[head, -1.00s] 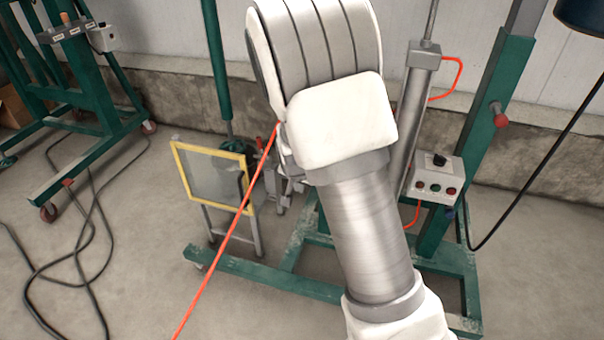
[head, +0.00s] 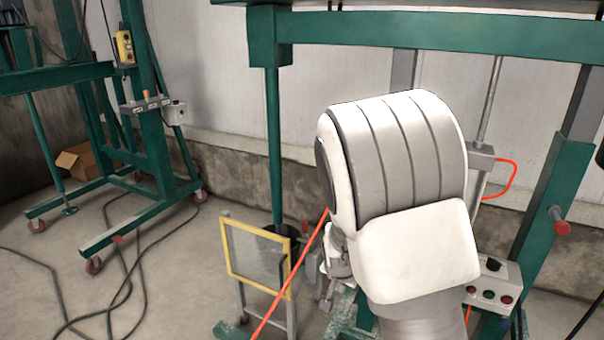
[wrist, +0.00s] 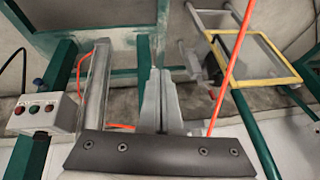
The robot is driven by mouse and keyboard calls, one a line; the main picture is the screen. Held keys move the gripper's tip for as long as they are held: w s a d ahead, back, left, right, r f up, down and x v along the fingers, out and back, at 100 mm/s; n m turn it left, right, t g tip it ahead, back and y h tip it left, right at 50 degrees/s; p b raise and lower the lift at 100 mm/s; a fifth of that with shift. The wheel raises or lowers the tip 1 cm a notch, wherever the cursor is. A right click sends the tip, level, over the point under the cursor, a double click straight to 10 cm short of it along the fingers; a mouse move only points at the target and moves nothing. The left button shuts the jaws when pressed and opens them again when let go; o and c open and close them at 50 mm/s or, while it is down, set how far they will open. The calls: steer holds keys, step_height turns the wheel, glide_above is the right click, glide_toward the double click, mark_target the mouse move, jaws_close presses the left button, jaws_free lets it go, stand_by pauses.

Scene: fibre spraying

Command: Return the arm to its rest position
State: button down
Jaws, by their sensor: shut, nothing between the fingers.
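My arm's white and grey joint housing fills the centre right of the head view, its lower link running out at the bottom edge. My gripper (wrist: 162,75) shows in the wrist view, its two grey fingers together above a dark bolted plate, with nothing between them. It points toward the green frame (head: 400,32), whose lower parts lie beyond it. In the head view I cannot make out the fingers for sure; the arm hides much of that area.
A yellow-edged panel (head: 232,272) stands left of my arm, crossed by an orange hose (head: 290,270). A button box (head: 493,285) is at right. Another green stand (head: 150,150) on wheels and dark cables (head: 62,290) lie left.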

steer(key=s+d+r+n+y, duration=0.1)
steer(key=s+r+n, duration=0.2)
steer(key=s+r, duration=0.9)
steer(key=s+d+r+n, duration=0.2)
steer(key=s+r+n, duration=0.2)
steer(key=s+r, duration=0.85)
step_height(320, 180, up, 15)
steer(key=s+p, duration=0.2)
steer(key=p, duration=1.6)
steer(key=shift+a+r+t, duration=0.15)
steer(key=shift+a+t, duration=0.15)
